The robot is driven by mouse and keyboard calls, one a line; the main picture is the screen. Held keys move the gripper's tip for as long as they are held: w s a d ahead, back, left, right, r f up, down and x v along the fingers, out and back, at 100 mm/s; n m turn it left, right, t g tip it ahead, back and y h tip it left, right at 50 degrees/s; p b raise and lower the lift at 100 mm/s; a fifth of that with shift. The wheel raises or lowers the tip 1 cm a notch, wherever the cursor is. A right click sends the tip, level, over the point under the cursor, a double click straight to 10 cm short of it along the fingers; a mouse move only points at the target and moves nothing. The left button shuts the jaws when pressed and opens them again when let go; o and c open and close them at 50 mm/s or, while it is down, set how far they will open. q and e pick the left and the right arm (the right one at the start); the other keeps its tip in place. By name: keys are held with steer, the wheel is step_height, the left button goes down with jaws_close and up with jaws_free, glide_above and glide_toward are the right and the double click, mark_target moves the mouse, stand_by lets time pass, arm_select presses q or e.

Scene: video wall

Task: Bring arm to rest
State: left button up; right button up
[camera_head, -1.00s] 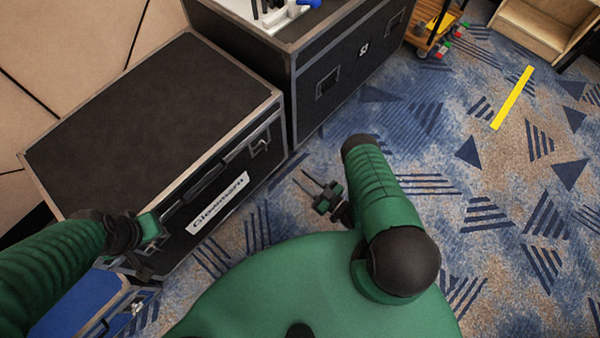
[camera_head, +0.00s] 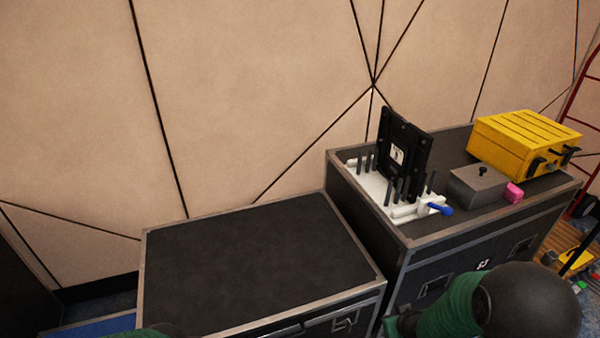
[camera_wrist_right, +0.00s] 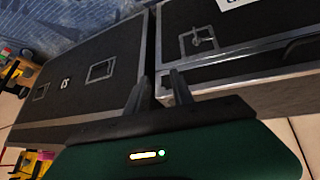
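My right arm (camera_head: 455,309) shows at the bottom right of the head view, its green link and black joint in front of the taller case. Its gripper is outside that view. In the right wrist view my right gripper (camera_wrist_right: 160,78) has its two dark fingers apart, with nothing between them. Behind the fingers are the two black flight cases, with the gap between the cases near the fingertips. Only a green and dark sliver of my left arm (camera_head: 152,332) shows at the bottom edge of the head view. My left gripper's fingers are hidden.
A low black flight case (camera_head: 250,262) has a clear top. The taller case (camera_head: 462,229) bears a white rack (camera_head: 372,187) with an upright black panel (camera_head: 404,155), a grey box (camera_head: 478,186) and a yellow case (camera_head: 520,141). A beige wall (camera_head: 260,80) stands behind.

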steer(key=s+a+r+m+g, duration=0.1)
steer(key=s+a+r+g, duration=0.15)
steer(key=s+r, duration=0.4)
steer(key=s+a+r+m+g, duration=0.1)
steer(key=s+a+r+g, duration=0.15)
steer(key=s, duration=0.75)
step_height(320, 180, up, 21)
steer(key=p, duration=2.1)
steer(key=shift+w+a+t+p, duration=0.3)
steer(key=shift+w+p, duration=0.1)
